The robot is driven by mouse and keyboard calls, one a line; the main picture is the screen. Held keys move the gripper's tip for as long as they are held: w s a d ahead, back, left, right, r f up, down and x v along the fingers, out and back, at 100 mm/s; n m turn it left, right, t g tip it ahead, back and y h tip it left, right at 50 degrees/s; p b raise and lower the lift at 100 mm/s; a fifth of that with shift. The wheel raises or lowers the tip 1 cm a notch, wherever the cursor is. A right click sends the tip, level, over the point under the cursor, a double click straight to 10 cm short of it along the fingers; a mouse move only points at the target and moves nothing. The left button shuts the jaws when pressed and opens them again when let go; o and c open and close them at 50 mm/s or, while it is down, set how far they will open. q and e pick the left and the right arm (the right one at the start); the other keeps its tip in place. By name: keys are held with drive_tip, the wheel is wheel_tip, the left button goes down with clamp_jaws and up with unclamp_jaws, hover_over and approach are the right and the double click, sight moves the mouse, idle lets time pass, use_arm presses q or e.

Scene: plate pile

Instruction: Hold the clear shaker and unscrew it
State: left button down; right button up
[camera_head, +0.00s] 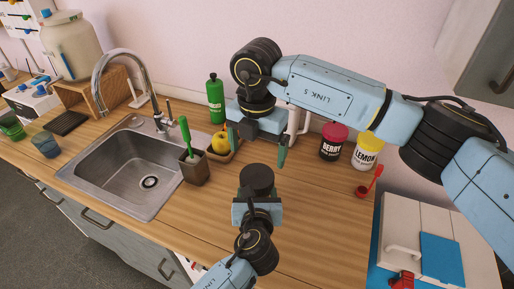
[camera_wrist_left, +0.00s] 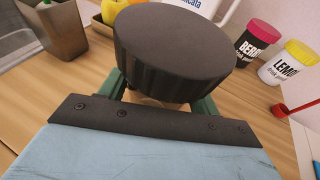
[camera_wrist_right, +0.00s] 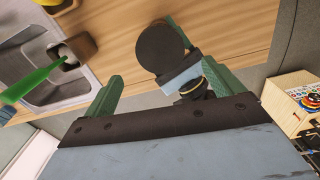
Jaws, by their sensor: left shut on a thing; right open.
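The shaker shows mainly as its round black lid (camera_head: 257,178), near the counter's front edge; it fills the upper middle of the left wrist view (camera_wrist_left: 175,50). Its clear body is almost wholly hidden under the lid. My left gripper (camera_head: 257,203) is shut on the shaker just below the lid, with green fingers on either side. My right gripper (camera_head: 256,148) is open and empty, beyond and above the lid in the head view. In the right wrist view the lid (camera_wrist_right: 163,48) appears between its spread fingers, apart from them.
A sink (camera_head: 130,165) with a tap is at left. A brown cup (camera_head: 195,168) with a green brush, a yellow fruit (camera_head: 221,142) and a green bottle (camera_head: 215,98) stand beside it. Berry (camera_head: 333,142) and lemon (camera_head: 367,152) tubs and a red scoop (camera_head: 366,190) are at right.

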sight(257, 175)
drive_tip(key=m, duration=0.3)
drive_tip(key=shift+m, duration=0.3)
drive_tip(key=shift+f, duration=4)
